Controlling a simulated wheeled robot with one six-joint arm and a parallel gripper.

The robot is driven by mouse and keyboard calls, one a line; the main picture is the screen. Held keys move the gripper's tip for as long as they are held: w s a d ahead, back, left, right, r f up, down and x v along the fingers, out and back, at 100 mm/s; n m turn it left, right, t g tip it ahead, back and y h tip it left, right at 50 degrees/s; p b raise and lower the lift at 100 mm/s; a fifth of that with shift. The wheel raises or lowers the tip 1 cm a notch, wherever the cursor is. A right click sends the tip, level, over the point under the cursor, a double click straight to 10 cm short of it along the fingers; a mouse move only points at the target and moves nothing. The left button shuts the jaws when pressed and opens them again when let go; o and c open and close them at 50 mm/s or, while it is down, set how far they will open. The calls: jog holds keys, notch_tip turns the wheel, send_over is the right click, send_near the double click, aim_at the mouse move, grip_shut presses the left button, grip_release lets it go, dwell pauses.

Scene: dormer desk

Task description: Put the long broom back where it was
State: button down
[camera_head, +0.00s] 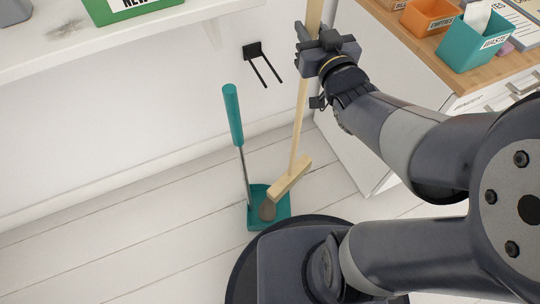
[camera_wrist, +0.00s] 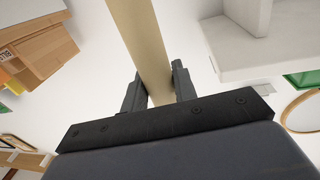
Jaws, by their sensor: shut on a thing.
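The long broom has a pale wooden handle (camera_head: 299,115) and a wooden head (camera_head: 289,180) low near the floor. Its handle also fills the upper middle of the wrist view (camera_wrist: 142,45). My gripper (camera_head: 322,50) is shut around the handle, with one finger on each side of it in the wrist view (camera_wrist: 157,92). The broom hangs nearly upright, slightly tilted. A black two-pronged wall hook (camera_head: 264,66) is on the white wall, left of the handle, with nothing on it. I cannot tell whether the broom head touches the floor or the dustpan.
A teal dustpan (camera_head: 255,219) with an upright teal handle (camera_head: 233,115) stands left of the broom head. A white shelf (camera_head: 150,47) juts out at the upper left. A wood-topped drawer cabinet (camera_head: 470,82) with a teal bin (camera_head: 474,45) stands at right.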

jog(key=s+a+f+b+x, duration=0.1)
jog(key=a+b+x, duration=0.2)
jog(key=x, duration=1.7)
notch_tip(320, 180, down, 11)
jog(key=b, duration=0.4)
jog(key=shift+d, duration=0.35)
jog(key=c, duration=2.2)
grip_release()
jog(key=shift+a+f+b, duration=0.1)
jog(key=shift+f+b, duration=0.1)
jog(key=shift+b, duration=0.25)
jog(key=c, duration=2.2)
grip_release()
jog(key=shift+r, duration=0.1)
jog(key=c, duration=1.1)
grip_release()
